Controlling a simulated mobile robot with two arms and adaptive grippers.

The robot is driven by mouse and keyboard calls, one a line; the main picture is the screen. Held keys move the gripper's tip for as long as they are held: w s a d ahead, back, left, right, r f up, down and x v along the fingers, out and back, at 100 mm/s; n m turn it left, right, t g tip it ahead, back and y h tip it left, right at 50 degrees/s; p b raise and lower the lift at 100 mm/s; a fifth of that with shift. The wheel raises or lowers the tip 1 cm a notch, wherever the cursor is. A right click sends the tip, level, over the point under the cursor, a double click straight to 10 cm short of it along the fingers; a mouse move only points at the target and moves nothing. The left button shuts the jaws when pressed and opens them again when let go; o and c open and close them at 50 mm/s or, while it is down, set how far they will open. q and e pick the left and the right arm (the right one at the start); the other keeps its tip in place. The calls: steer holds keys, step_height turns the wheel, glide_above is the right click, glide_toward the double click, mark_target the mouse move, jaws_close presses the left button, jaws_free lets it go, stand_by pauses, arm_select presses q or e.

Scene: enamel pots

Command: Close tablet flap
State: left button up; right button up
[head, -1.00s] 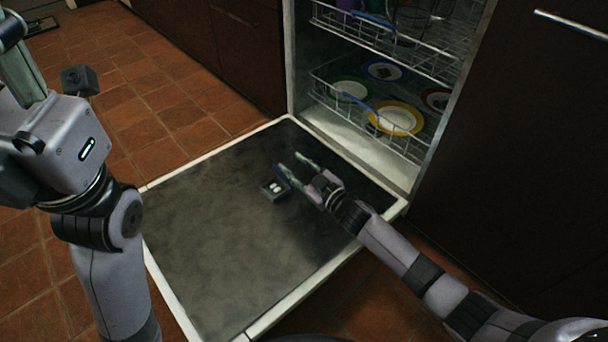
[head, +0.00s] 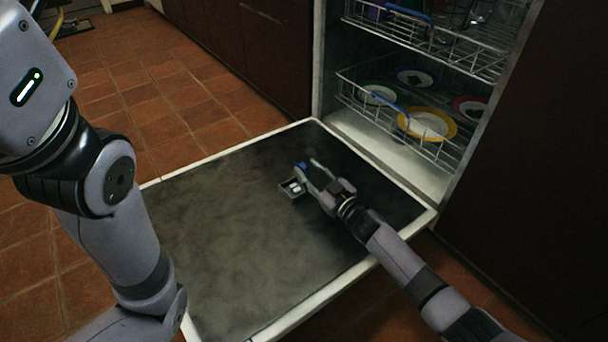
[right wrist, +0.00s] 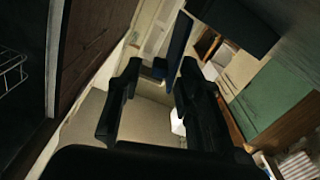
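The tablet compartment (head: 291,189) is a small dark box with pale blocks inside, set in the inner face of the lowered dishwasher door (head: 230,215). Its top is open. My right gripper (head: 311,166) is just above and beside it, at its right. A small blue patch shows at the gripper's fingertips; I cannot tell whether it is the flap or part of a finger.
The dishwasher stands open behind the door, with an upper rack (head: 425,35) and a lower rack (head: 435,145) holding several plates, one yellow-rimmed (head: 427,124). Dark cabinets (head: 255,50) flank it.

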mark_target(307, 168)
steer(key=shift+b+x, duration=0.65)
steer(key=shift+x, duration=0.9)
steer(key=shift+r, duration=0.1)
steer(key=shift+c, duration=0.5)
jaws_close()
